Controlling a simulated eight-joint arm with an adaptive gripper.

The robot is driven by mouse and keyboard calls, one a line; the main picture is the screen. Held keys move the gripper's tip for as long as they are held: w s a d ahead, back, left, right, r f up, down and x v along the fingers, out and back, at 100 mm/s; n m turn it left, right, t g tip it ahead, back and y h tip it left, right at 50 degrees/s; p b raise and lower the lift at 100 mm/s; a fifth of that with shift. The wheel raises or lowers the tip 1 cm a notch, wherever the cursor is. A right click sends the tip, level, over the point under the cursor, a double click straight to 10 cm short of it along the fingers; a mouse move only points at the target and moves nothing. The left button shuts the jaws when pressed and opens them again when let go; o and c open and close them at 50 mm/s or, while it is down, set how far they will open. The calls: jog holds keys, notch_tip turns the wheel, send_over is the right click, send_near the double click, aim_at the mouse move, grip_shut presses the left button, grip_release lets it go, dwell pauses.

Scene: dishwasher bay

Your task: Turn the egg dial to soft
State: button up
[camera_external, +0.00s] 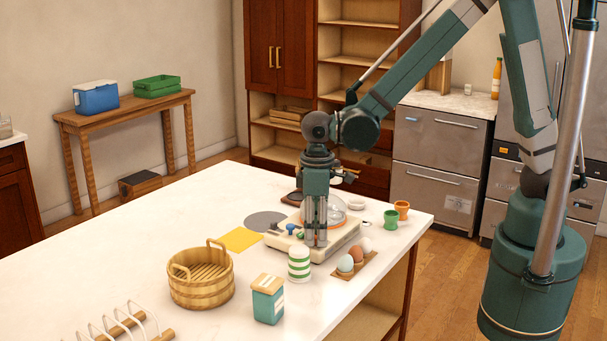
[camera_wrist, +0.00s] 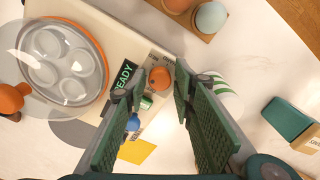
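The egg cooker (camera_external: 338,248) is a cream base with a clear, orange-rimmed dome (camera_external: 336,210) near the counter's right end. In the wrist view its dome (camera_wrist: 66,66) is at the left. Beside a READY label (camera_wrist: 125,74) is an orange round knob (camera_wrist: 160,77), with a blue knob (camera_wrist: 133,123) lower down. My gripper (camera_external: 316,244) points down over the cooker's front. In the wrist view my gripper (camera_wrist: 160,88) is open, its fingers either side of the orange knob; contact is unclear.
A green-striped shaker (camera_external: 299,264) and an egg tray (camera_external: 368,267) with several eggs stand close to the cooker. A teal box (camera_external: 268,303), wooden bucket (camera_external: 201,284), yellow card (camera_external: 240,239) and egg cups (camera_external: 391,219) are around.

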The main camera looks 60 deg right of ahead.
aim_at(316, 237)
jog(key=shift+r, duration=0.15)
notch_tip(316, 237, up, 12)
dwell(0.9)
jog(key=shift+d, duration=0.15)
jog(key=s+d+r+m+t+y+b, duration=0.1)
jog(key=s+d+r+m+t, duration=0.15)
jog(key=d, duration=1.25)
jog(key=s+d+r+m+t+b, duration=0.1)
jog(key=s+d+r+m+t, duration=0.15)
jog(key=d, duration=1.25)
jog(key=s+d+f+m+t+h+b, duration=0.1)
jog(key=s+d+t, duration=0.1)
jog(key=s+d, duration=0.4)
jog(key=d, duration=0.3)
jog(key=shift+s, duration=0.4)
jog(key=shift+o, duration=0.5)
jog(key=shift+d, duration=0.1)
dwell(0.8)
